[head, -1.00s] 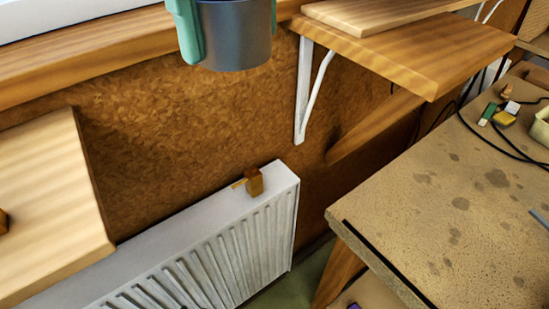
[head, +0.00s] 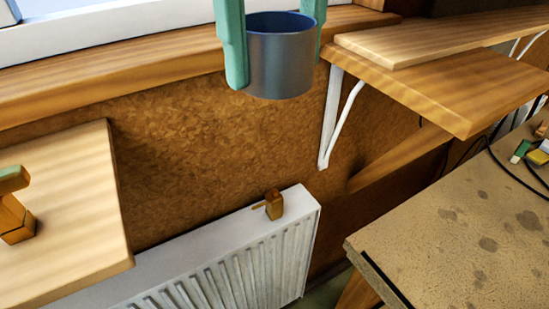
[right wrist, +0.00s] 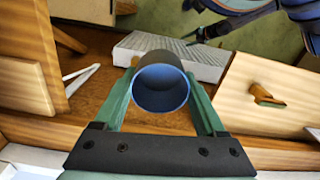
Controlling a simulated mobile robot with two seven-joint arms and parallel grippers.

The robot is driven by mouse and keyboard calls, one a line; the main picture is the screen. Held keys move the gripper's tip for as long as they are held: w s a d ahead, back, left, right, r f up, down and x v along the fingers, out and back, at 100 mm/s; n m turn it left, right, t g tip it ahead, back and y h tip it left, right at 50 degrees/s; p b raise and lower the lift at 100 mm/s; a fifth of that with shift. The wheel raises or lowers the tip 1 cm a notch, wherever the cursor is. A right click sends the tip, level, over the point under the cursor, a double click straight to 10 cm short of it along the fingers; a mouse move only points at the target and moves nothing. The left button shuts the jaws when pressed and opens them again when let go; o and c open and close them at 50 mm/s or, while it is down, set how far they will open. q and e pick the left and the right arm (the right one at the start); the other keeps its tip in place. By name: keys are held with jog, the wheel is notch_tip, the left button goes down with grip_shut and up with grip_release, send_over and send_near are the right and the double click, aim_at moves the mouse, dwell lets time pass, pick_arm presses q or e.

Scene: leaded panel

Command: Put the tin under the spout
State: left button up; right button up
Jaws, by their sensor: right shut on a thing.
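The tin (head: 281,68) is a dark grey open cylinder with a blue inside. My right gripper (head: 277,62) is shut on it, one green finger on each side, and holds it upright in the air in front of the window sill. In the right wrist view the tin (right wrist: 161,88) shows its open mouth between the fingers (right wrist: 160,95).
The pale board (head: 75,215) juts in at the left. A white radiator (head: 235,260) with a small wooden block (head: 274,205) is below. A bracketed wooden shelf (head: 440,90) is at right, above a speckled worktop (head: 450,240). Space around the tin looks clear.

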jog(key=w+d+f+m, duration=0.3)
jog(key=w+d+f, duration=0.4)
jog(key=f, duration=0.3)
jog(key=d+f+m, duration=0.1)
jog(key=d+f, duration=0.3)
jog(key=f, duration=0.4)
jog(key=s+d+f+m, duration=0.1)
jog(key=d+f, duration=0.3)
jog(key=f, duration=0.5)
jog(key=s+d+f+m, duration=0.1)
jog(key=d+f, duration=0.3)
jog(key=f, duration=0.4)
jog(key=shift+s+d+f+m, duration=0.2)
jog(key=shift+d+f+m, duration=0.2)
jog(key=shift+m, duration=0.2)
jog(key=shift+a, duration=0.1)
